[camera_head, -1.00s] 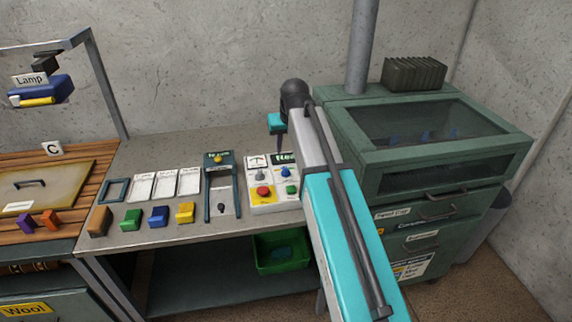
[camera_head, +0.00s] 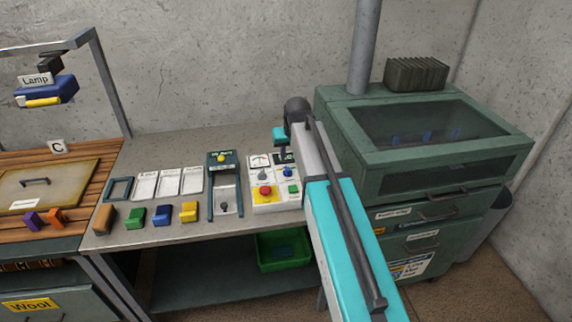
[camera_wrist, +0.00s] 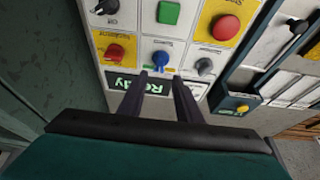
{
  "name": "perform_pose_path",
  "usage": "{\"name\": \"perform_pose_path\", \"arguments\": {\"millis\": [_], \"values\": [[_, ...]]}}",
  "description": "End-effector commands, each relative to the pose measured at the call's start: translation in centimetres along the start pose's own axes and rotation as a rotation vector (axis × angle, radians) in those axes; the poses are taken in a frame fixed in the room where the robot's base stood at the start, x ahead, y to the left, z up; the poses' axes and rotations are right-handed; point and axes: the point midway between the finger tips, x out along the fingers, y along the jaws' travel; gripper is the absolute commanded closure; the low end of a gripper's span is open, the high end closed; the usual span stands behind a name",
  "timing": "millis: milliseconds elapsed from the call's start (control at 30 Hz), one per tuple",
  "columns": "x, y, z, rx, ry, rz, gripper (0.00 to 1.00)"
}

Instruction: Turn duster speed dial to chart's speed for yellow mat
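A white control panel stands on the bench in the head view (camera_head: 277,207) and fills much of the wrist view (camera_wrist: 136,48). It has a blue knob (camera_wrist: 161,58), a grey knob (camera_wrist: 205,66), a red knob (camera_wrist: 115,52), a black knob (camera_wrist: 106,6), a green square button (camera_wrist: 168,13) and a red round button (camera_wrist: 226,27). Which knob is the duster speed dial, I cannot read. My gripper (camera_wrist: 161,78) is open, its fingertips either side of the blue knob's near end. Contact cannot be told. No chart text is legible, and no yellow mat is identifiable.
A slotted stand (camera_head: 223,198) is left of the panel, with several coloured blocks along the bench front. A green windowed cabinet (camera_head: 430,165) stands close on the right, bearing a labelled sheet (camera_head: 411,267). A green bin (camera_head: 270,262) sits below.

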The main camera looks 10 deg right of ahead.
Motion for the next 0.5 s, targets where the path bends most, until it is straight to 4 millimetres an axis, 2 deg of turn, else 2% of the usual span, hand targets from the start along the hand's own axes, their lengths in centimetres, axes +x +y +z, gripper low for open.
{"name": "perform_pose_path", "arguments": {"millis": [500], "values": [[5.2, 0.1, -0.1, 0.001, -0.001, 0.0, 0.69]]}}
